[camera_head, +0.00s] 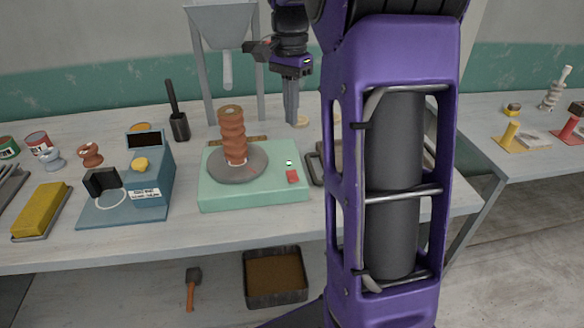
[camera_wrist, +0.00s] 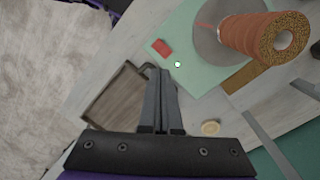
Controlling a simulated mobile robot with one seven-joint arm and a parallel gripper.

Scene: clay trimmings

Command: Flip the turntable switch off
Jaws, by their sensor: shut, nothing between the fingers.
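The turntable (camera_head: 215,189) is a pale green box on the table with a grey round plate (camera_head: 250,162). A ribbed terracotta clay piece (camera_head: 232,135) stands upright on the plate. A red switch (camera_head: 293,176) sits on the box's right side, with a small lit green spot (camera_head: 289,163) beside it. In the wrist view the red switch (camera_wrist: 162,47) and green spot (camera_wrist: 178,64) lie beyond the fingertips. My gripper (camera_head: 291,122) is shut and empty, pointing down behind and above the box's right side. Its fingers also show in the wrist view (camera_wrist: 160,75), apart from the switch.
A wooden-bottomed tray (camera_wrist: 117,95) lies right of the turntable, partly behind my arm in the head view. A blue device (camera_head: 155,177) stands left, with a dark brush-like tool (camera_head: 179,126) behind it. A grey metal stand (camera_head: 222,25) rises behind. A small pale disc (camera_wrist: 210,128) lies near my fingers.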

